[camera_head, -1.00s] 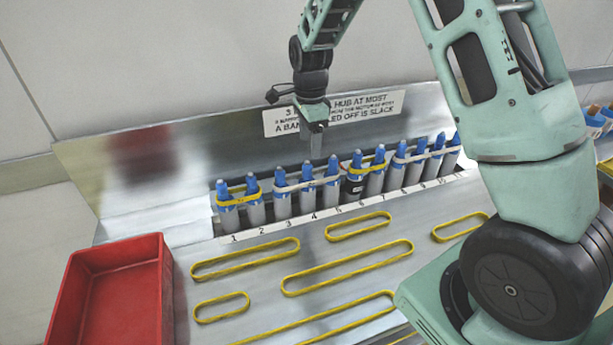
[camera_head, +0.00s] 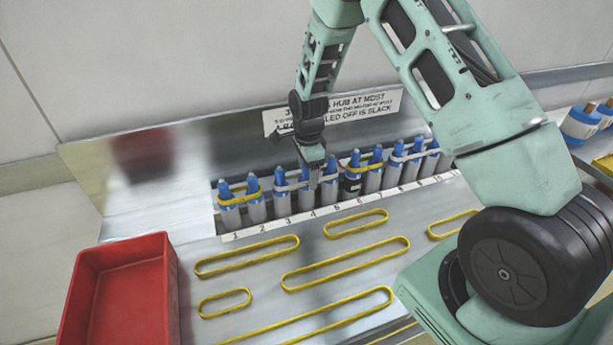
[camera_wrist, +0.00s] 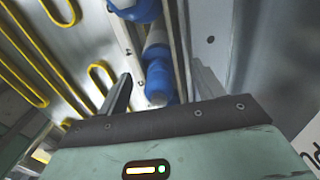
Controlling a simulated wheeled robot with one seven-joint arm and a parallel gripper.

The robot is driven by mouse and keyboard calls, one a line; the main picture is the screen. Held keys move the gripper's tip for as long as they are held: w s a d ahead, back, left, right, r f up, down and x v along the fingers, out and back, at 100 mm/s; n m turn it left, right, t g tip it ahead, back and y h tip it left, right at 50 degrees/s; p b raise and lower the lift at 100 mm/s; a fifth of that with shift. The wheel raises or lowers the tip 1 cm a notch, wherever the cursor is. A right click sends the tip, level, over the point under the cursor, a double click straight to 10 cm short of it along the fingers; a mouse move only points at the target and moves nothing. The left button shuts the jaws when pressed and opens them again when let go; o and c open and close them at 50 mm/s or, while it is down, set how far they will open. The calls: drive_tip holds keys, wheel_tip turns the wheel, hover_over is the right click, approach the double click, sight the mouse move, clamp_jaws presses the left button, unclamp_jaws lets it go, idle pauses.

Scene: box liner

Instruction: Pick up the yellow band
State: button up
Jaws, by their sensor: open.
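Several yellow bands lie flat on the metal bench: a small one (camera_head: 224,302), a long one at left (camera_head: 246,256), a long one in the middle (camera_head: 345,264), a short one at the back (camera_head: 356,223), a long one in front (camera_head: 310,322) and one partly hidden at right (camera_head: 452,224). Another yellow band (camera_head: 238,197) is around posts 1 and 2, and one (camera_head: 364,165) is around posts further right. My gripper (camera_head: 313,178) is over the post row near 4 and 5. In the wrist view its open fingers (camera_wrist: 160,92) flank a blue-tipped post (camera_wrist: 157,80); no band shows between them.
The blue-tipped posts stand in a numbered row, some joined by white bands (camera_head: 292,187). A metal back panel with a sign (camera_head: 360,108) rises close behind them. An empty-looking red bin (camera_head: 120,300) stands at left. Blue-and-white items (camera_head: 582,122) are at far right.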

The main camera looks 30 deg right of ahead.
drive_tip(key=c, duration=1.1)
drive_tip(key=shift+o, duration=0.2)
